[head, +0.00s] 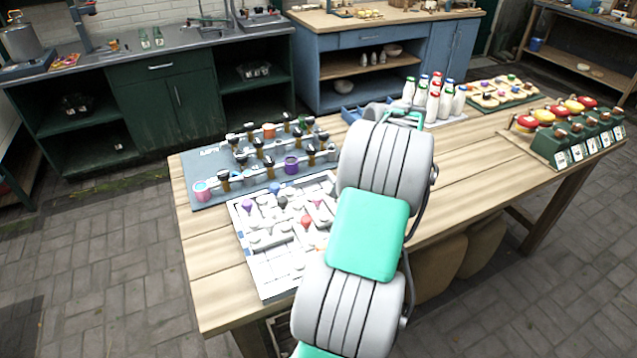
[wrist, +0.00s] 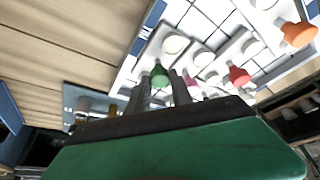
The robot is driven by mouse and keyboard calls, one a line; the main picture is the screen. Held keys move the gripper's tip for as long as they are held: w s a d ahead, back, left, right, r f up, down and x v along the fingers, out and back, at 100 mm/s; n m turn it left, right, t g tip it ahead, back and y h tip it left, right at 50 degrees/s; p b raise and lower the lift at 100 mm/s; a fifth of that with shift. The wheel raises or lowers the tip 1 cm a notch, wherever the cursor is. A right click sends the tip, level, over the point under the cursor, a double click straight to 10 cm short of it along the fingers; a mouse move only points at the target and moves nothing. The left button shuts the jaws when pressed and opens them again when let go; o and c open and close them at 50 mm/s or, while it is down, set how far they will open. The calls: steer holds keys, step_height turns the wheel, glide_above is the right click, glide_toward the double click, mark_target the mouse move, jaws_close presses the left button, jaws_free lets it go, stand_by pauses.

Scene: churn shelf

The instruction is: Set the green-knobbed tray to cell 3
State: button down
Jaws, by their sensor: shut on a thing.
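The green knob (wrist: 159,74) of the green-knobbed tray shows in the wrist view between the fingertips of my gripper (wrist: 160,85), which is shut on it. The tray's own body is mostly hidden behind the fingers, so I cannot tell its cell or whether it is lifted. The white gridded board (head: 275,268) lies on the table in the head view, left of my arm, and also shows in the wrist view (wrist: 215,13). My arm hides the gripper and green knob in the head view.
Other trays carry a red knob (wrist: 239,75), an orange knob (wrist: 298,33) and a purple knob (head: 247,202). Behind the board is a dark mat (head: 205,165) with cups and dark-handled tools. Milk bottles (head: 433,103) and a green rack (head: 565,150) stand right.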

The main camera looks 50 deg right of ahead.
steer(key=s, duration=0.2)
steer(key=s+a+b, duration=0.1)
steer(key=s, duration=0.1)
steer(key=s+a+b, duration=0.1)
steer(key=s, duration=0.1)
steer(key=shift+a, duration=0.2)
steer(key=shift+r, duration=0.1)
steer(key=c, duration=1.1)
jaws_free()
steer(key=shift+c, duration=0.2)
steer(key=p+v, duration=0.1)
steer(key=v, duration=0.6)
steer(key=shift+s+r+p, duration=0.15)
steer(key=shift+r+p, duration=0.15)
